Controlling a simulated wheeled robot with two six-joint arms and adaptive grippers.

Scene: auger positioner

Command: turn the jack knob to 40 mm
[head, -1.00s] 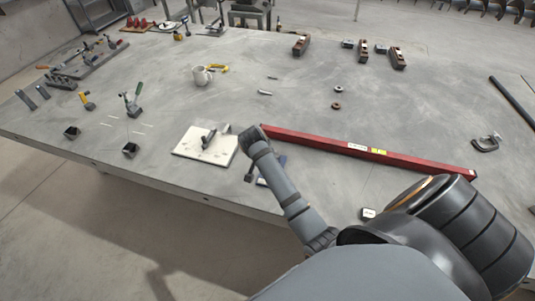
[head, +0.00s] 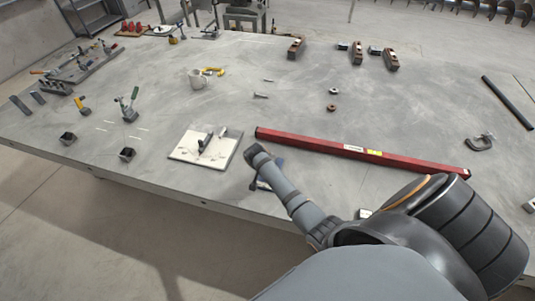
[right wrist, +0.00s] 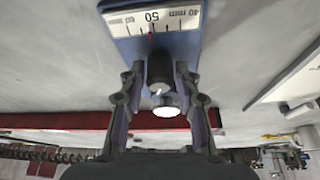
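The blue jack (head: 263,184) stands near the table's front edge, partly hidden by my right arm in the head view. In the right wrist view the jack (right wrist: 190,48) has a white scale (right wrist: 176,17) marked 40 mm, 50 and 60, seen upside down. A red pointer mark lies close to 50. A dark round knob (right wrist: 160,70) with a bright disc below it sits between the fingers of my right gripper (right wrist: 160,76). The fingers stand apart on both sides of the knob; firm contact is not visible. My left gripper is out of view.
A long red bar (head: 360,151) lies just behind the jack. A white board (head: 205,158) with small parts is to the left. A clamp (head: 480,142) lies at the right. The middle of the table is mostly clear.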

